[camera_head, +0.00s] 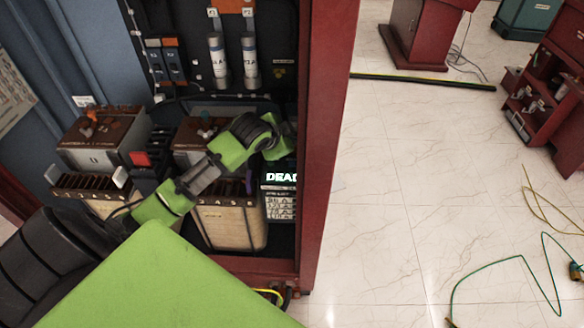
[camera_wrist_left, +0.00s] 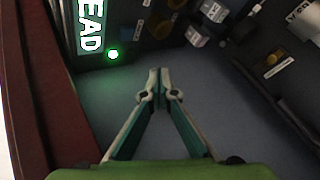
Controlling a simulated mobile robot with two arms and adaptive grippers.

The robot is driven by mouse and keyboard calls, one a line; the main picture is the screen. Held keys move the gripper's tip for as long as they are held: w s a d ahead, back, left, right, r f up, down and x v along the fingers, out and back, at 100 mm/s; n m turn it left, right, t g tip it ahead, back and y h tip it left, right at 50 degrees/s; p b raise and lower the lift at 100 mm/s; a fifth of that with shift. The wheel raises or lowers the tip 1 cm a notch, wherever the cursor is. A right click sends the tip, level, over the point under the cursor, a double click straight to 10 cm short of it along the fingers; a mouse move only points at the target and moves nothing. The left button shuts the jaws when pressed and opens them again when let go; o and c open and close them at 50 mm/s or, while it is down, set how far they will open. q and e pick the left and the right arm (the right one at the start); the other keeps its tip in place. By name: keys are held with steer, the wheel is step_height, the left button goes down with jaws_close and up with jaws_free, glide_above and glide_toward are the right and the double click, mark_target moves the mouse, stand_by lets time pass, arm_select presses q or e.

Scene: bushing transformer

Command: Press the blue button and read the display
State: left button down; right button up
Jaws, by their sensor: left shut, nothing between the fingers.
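The display (camera_head: 282,177) is lit on the device inside the red-framed cabinet, just right of my left arm. Its white-green letters begin "DEAD" and are cut off by the cabinet frame. In the left wrist view, the display (camera_wrist_left: 90,25) stands sideways at the top left and shows "EAD". A green glowing light (camera_wrist_left: 112,54) sits beside it. My left gripper (camera_wrist_left: 160,82) has its fingertips together with nothing between them, apart from the display and light. In the head view, its fingers are hidden at the arm's end. No blue button can be made out. My right gripper is not in view.
Brown-topped battery-like boxes (camera_head: 104,140) stand in the cabinet around my left arm. Two fuse-like cylinders (camera_head: 218,62) hang on the back panel. The red cabinet post (camera_head: 326,130) borders the right side. Marble floor (camera_head: 400,190) beyond it is mostly clear, with loose cables (camera_head: 520,262).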

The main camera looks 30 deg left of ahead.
mark_target(291, 165)
arm_select(q)
step_height(291, 165, down, 4)
steer(key=b, duration=0.3)
steer(key=shift+f, duration=0.3)
steer(key=shift+f+b, duration=0.3)
steer(key=shift+f, duration=0.3)
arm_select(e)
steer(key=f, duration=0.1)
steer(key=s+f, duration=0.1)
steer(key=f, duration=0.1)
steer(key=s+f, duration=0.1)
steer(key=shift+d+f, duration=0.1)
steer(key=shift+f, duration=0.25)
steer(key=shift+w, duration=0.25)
arm_select(q)
steer(key=shift+f, duration=0.15)
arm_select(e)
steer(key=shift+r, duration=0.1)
arm_select(q)
steer(key=shift+f, duration=0.3)
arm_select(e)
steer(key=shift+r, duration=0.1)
